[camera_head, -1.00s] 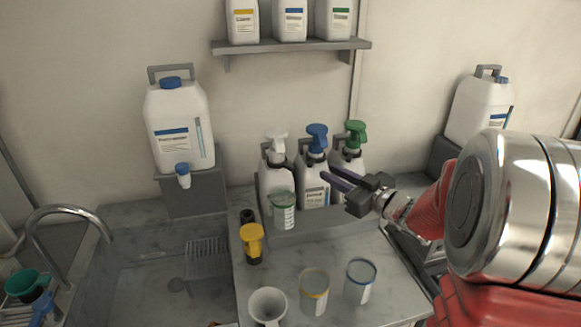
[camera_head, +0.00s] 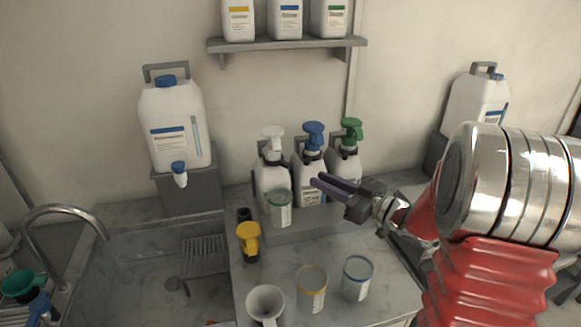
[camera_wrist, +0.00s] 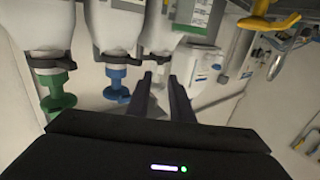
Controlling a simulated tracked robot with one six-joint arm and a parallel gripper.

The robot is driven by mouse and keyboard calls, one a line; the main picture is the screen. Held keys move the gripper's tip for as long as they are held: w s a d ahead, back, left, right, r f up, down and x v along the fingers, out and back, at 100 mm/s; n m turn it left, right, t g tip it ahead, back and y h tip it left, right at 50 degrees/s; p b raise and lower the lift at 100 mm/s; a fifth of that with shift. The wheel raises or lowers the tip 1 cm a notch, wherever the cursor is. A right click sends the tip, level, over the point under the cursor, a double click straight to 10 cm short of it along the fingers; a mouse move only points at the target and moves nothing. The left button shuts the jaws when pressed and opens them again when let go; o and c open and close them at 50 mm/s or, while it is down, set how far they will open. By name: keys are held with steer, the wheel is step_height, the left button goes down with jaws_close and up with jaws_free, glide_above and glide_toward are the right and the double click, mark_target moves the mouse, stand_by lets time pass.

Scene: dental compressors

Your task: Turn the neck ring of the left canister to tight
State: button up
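Three white canisters with spray heads stand in a row against the wall. The left canister (camera_head: 268,177) has a white spray head (camera_head: 273,138) and a dark neck ring (camera_head: 272,156); a clear beaker partly hides its body. The middle canister (camera_head: 311,170) has a blue head and the right canister (camera_head: 346,166) a green one. My gripper (camera_head: 316,183) is open and empty, in front of the middle canister and right of the left one. In the wrist view, canisters appear upside down, and my gripper's two dark fingers (camera_wrist: 160,82) are apart with nothing visibly held.
A green-rimmed beaker (camera_head: 280,209) stands before the left canister. A yellow-topped item (camera_head: 249,240), a white funnel (camera_head: 266,304) and two beakers (camera_head: 312,288) (camera_head: 357,278) occupy the counter. A large tank (camera_head: 172,120) stands left; a shelf (camera_head: 287,45) hangs above.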

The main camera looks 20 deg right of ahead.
mark_target(289, 166)
steer(key=x, duration=1.2)
steer(key=shift+f, duration=0.1)
jaws_close()
